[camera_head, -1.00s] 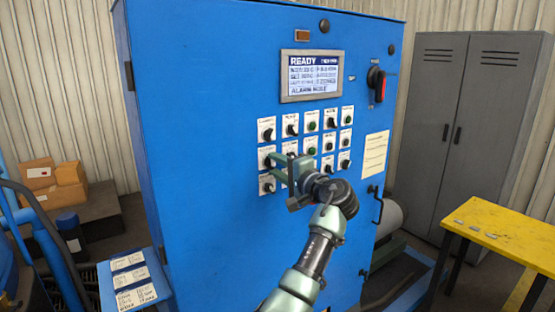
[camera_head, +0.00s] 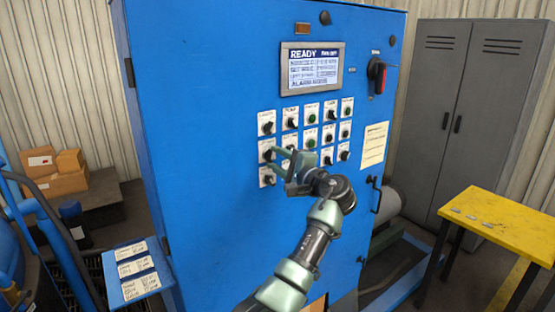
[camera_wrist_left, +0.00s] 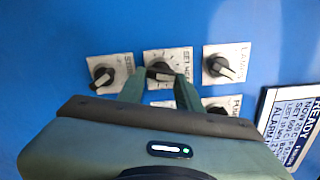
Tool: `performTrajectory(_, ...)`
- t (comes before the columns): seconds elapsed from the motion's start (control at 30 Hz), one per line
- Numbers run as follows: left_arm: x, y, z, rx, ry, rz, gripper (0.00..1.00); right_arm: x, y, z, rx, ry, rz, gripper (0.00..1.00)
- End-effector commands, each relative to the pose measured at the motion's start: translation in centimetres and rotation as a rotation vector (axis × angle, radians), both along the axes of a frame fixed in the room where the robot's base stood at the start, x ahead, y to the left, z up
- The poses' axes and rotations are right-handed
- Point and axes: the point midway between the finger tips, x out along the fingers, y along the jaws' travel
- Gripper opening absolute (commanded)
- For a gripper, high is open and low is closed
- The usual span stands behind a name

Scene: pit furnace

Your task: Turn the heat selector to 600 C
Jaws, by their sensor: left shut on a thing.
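The blue furnace cabinet (camera_head: 215,110) fills the middle of the head view, with rows of dark knobs on pale plates. My left gripper (camera_head: 277,155) is at the left column, middle row. In the left wrist view its two green fingers (camera_wrist_left: 160,84) straddle the dark heat selector knob (camera_wrist_left: 160,71), whose plate label begins with "SET". The gripper is shut on this knob; the fingers hide part of it, so its pointer angle is unclear. The display (camera_head: 312,68) reads READY; it also shows at the right of the left wrist view (camera_wrist_left: 291,130), its digits too blurred to trust.
Neighbouring knobs sit close by in the left wrist view, one to the left (camera_wrist_left: 103,75) and one to the right (camera_wrist_left: 221,67). A red-handled switch (camera_head: 378,75) is on the cabinet's upper right. A yellow table (camera_head: 500,222) and grey lockers (camera_head: 440,110) stand at the right.

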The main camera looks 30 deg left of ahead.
Motion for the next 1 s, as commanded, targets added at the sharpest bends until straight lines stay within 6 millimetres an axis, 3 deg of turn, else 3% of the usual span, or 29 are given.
performTrajectory(0.1, 0.0, 0.1, 0.5, 0.006, -0.007, 0.0, 0.0, 0.0, 0.0, 0.0, 0.0, 0.0, 0.0, 0.36)
performTrajectory(0.13, 0.0, 0.1, 0.5, 0.007, -0.007, 0.0, 0.4, 0.0, 0.0, 0.0, 0.0, 0.0, 0.0, 0.36)
performTrajectory(0.2, 0.0, 0.1, 0.5, 0.006, -0.008, 0.0, 0.56, 0.0, -0.1, 0.0, -0.001, 0.0, 0.0, 0.36)
performTrajectory(0.57, -0.1, -0.3, 0.0, 0.002, -0.004, -0.001, 0.56, 0.0, -0.2, -0.3, -0.003, -0.001, 0.0, 0.36)
performTrajectory(1.0, -2.5, -6.3, -0.2, 0.001, -0.006, -0.002, 0.56, 0.0, -0.3, -3.7, -0.003, -0.001, 0.0, 0.36)
